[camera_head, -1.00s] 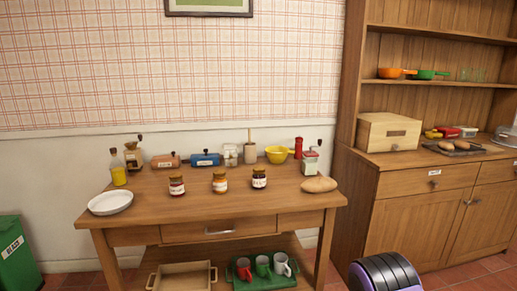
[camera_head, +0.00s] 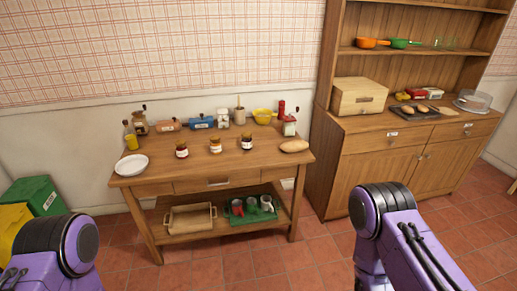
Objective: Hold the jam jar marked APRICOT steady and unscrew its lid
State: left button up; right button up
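Three small jam jars with dark lids and white labels stand upright in a row on the wooden table (camera_head: 200,172). The left jar (camera_head: 181,151) is reddish, the middle jar (camera_head: 215,146) is more orange, and the right jar (camera_head: 247,142) is very dark. The labels are too small to read, so I cannot tell for sure which says APRICOT. Purple links of my two arms show at the bottom left and lower right. Both grippers are out of view, and nothing touches the jars.
A white plate (camera_head: 131,165) lies left of the jars and a bread loaf (camera_head: 294,146) right. A yellow bowl (camera_head: 263,116), blue box (camera_head: 202,122) and other items line the table's back. Bins stand at left, a cupboard (camera_head: 388,165) at right. Tiled floor before the table is clear.

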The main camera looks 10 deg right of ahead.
aim_at(215, 148)
jog(key=z, duration=1.45)
jog(key=i, duration=0.8)
jog(key=u, duration=1.55)
